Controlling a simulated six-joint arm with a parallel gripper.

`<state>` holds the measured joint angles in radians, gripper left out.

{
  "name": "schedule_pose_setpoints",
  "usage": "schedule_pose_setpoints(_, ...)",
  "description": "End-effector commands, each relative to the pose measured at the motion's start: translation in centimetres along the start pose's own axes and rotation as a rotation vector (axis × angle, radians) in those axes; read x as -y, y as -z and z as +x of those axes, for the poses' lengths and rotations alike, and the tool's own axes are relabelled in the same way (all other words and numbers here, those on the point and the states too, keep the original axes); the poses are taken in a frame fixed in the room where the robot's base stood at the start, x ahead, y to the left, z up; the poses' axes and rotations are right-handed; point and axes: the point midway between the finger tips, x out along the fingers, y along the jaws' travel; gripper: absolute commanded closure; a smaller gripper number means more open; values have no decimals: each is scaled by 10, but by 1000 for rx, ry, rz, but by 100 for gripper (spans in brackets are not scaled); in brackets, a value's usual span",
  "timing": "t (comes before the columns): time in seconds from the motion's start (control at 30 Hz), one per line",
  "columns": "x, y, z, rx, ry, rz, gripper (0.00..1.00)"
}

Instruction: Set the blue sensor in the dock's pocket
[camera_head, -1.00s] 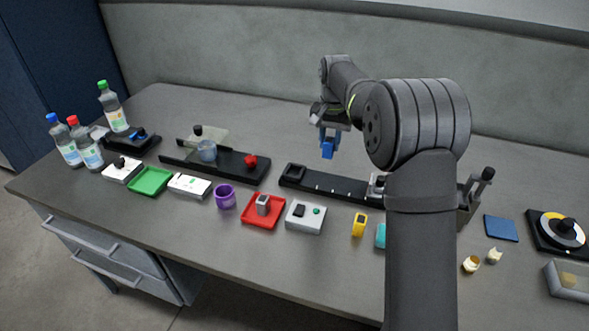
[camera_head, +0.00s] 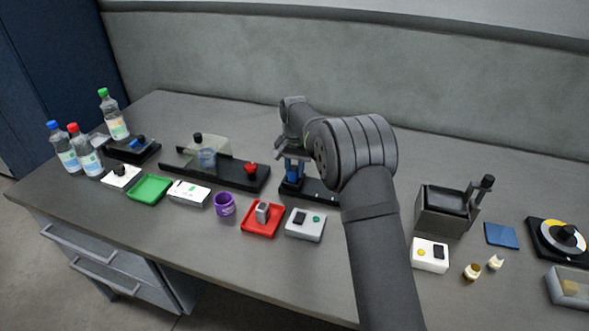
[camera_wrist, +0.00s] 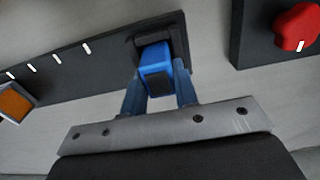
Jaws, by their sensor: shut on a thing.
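The blue sensor (camera_head: 292,175) is between the fingers of my gripper (camera_head: 293,165), over the left end of the long black dock (camera_head: 318,190). In the wrist view, the sensor (camera_wrist: 156,66) is held between the two fingertips (camera_wrist: 159,92). Its far end is at the raised square pocket block (camera_wrist: 178,40) on the dock, overlapping its opening. How deep it sits in the pocket cannot be told. My gripper is shut on the sensor. My arm hides the right part of the dock in the head view.
A black base with a red knob (camera_head: 250,170) stands just left of the dock. A red tray (camera_head: 262,219) and a grey-white box (camera_head: 306,225) lie in front. A dark open-topped box (camera_head: 443,212) stands right of my arm.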

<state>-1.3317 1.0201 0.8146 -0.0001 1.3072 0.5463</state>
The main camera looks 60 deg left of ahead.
Motion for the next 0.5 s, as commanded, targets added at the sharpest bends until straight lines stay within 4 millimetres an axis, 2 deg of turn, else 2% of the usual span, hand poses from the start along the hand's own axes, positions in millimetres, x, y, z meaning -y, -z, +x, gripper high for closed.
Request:
schedule_pose_setpoints(0.3,0,0,3,0,0,0,96)
schedule_pose_setpoints(0.33,0,0,3,0,0,0,69)
schedule_pose_setpoints(0.43,0,0,2,0,0,0,51)
schedule_pose_setpoints(0.5,0,0,2,0,0,0,51)
